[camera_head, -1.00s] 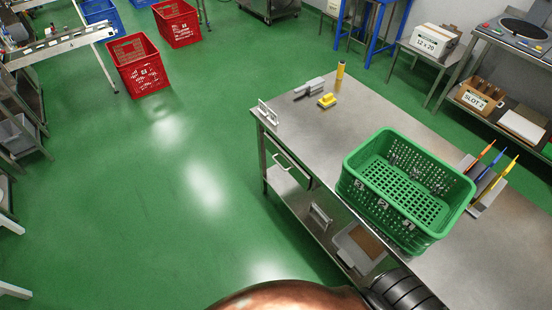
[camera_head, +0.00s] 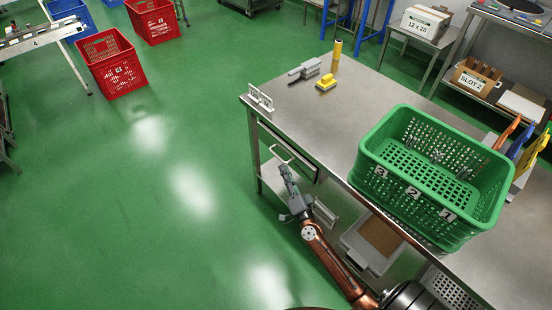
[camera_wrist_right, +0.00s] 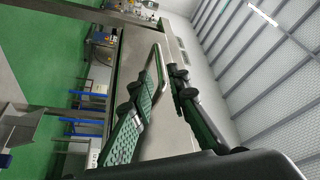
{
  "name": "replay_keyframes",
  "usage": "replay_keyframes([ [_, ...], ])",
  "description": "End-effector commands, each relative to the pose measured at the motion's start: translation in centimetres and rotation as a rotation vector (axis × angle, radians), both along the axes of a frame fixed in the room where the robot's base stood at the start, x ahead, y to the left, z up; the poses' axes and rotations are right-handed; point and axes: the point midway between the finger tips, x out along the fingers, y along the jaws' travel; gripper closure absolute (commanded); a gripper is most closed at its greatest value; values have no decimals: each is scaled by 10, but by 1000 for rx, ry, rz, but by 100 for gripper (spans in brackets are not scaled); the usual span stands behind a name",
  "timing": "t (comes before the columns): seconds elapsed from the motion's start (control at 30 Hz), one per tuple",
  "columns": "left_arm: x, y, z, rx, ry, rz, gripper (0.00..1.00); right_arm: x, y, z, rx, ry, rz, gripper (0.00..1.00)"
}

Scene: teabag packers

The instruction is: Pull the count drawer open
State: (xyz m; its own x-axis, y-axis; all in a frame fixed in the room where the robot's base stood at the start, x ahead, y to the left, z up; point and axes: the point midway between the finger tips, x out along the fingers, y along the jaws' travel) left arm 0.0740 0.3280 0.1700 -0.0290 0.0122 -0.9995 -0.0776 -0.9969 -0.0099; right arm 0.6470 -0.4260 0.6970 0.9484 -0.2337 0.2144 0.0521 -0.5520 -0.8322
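The drawer (camera_head: 302,159) sits under the left end of the steel table and looks shut. Its looped metal handle (camera_head: 279,153) sticks out from the front. My right gripper (camera_head: 287,170) is at the handle, reaching up from below. In the right wrist view the two fingers (camera_wrist_right: 155,82) stand apart, with the handle (camera_wrist_right: 157,60) showing between and behind their tips. I cannot tell whether they touch it. My left gripper is out of view.
A green crate (camera_head: 370,150) stands on the steel table (camera_head: 350,110), near its front edge. A white rack (camera_head: 260,98), a grey tool (camera_head: 305,70), a yellow block (camera_head: 326,83) and a yellow cylinder (camera_head: 337,49) are at the far end. A grey tray (camera_head: 352,238) lies below.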

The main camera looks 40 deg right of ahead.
Motion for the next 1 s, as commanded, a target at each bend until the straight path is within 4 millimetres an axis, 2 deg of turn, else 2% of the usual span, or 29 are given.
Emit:
replay_keyframes([
  [0.3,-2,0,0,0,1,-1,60,47,-11,12,-1,-2,1,84],
  [0.43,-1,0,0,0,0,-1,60,60,-15,14,-2,1,2,84],
  [0.6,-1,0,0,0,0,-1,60,68,-16,15,-1,2,1,84],
  [0.83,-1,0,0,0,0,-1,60,68,-16,15,-1,3,2,84],
  [1.0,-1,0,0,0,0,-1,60,68,-16,15,-2,3,2,96],
])
